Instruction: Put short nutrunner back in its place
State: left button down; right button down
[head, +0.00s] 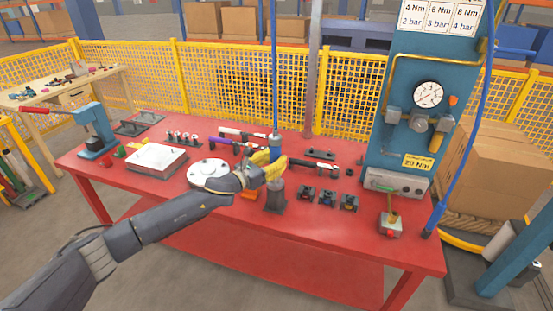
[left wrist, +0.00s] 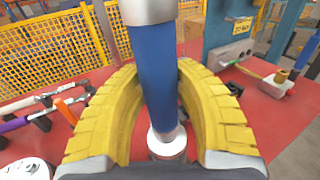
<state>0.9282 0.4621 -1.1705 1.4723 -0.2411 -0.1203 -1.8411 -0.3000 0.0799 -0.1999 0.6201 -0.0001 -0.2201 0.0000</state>
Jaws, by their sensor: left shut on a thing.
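The short nutrunner (head: 275,146) is an upright blue cylinder with silver ends, below a blue hose in the head view. My left gripper (head: 270,170) has yellow fingers and is shut around it, above the red table. In the left wrist view the nutrunner's blue body (left wrist: 157,75) stands between the two curved fingers of the left gripper (left wrist: 158,85), with its pale lower end (left wrist: 166,142) below. A dark grey stand (head: 275,197) is directly under the gripper; whether the nutrunner touches it is hidden. My right gripper is not in view.
Several longer tools, one of them (head: 312,163), lie behind the gripper on the red table (head: 330,225). A white round disc (head: 208,172) is at left. Small dark blocks (head: 327,198) and a grey switch box (head: 391,225) are at right, before the blue gauge panel (head: 400,145).

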pick_arm(q)
jog(key=c, duration=0.9)
grip_release()
jog(key=shift+c, duration=0.2)
jog(key=shift+f, duration=0.15)
jog(key=v, duration=1.2)
